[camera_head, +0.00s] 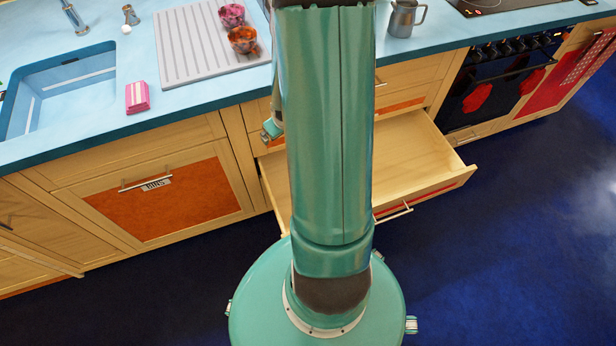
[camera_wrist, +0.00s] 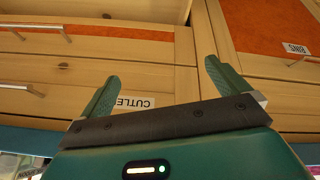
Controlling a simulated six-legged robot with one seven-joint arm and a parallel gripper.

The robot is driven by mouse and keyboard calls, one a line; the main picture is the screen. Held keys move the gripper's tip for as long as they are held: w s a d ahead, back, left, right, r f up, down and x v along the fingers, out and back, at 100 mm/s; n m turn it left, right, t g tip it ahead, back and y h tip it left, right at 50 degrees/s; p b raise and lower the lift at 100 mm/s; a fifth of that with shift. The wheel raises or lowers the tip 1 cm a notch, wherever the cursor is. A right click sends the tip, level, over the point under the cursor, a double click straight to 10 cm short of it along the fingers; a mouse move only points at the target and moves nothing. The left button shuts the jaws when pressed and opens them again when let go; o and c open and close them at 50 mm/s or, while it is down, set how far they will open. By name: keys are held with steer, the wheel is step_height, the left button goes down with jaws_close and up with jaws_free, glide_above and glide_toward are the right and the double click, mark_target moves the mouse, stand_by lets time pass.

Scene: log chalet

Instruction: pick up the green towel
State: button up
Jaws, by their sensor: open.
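I see no green towel in either view. My gripper (camera_wrist: 160,84) shows in the wrist view with its two green fingers spread apart and nothing between them. It faces the wooden drawer fronts, close to a drawer labelled with "CUTLE" upside down (camera_wrist: 135,102). In the head view my green arm stands across the middle and hides part of the counter and drawers. An open wooden drawer (camera_head: 412,150) sticks out to the right of the arm; the part of its inside that shows is bare.
The blue counter (camera_head: 185,95) holds a sink (camera_head: 65,85), a pink striped block (camera_head: 137,97), a drainboard (camera_head: 190,50) with two bowls (camera_head: 242,39) and a metal jug (camera_head: 404,18). A bin front (camera_head: 160,200) is shut. An oven (camera_head: 500,85) stands right. The blue floor (camera_head: 520,240) is clear.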

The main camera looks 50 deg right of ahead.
steer(key=s+d+f+m, duration=0.1)
steer(key=s+f, duration=0.3)
steer(key=f, duration=0.4)
steer(key=s+d+f+m+t, duration=0.1)
steer(key=s+f, duration=0.4)
steer(key=f, duration=0.4)
steer(key=s+d+f+m, duration=0.15)
steer(key=s+f, duration=0.25)
steer(key=f, duration=0.4)
steer(key=shift+h, duration=0.3)
steer(key=x, duration=0.7)
steer(key=shift+a+f, duration=0.1)
steer(key=shift+a, duration=0.05)
steer(key=shift+d+x, duration=0.15)
steer(key=shift+x, duration=1.4)
steer(key=shift+d+x, duration=0.15)
steer(key=shift+x, duration=1.4)
steer(key=shift+c, duration=0.4)
steer(key=c, duration=0.7)
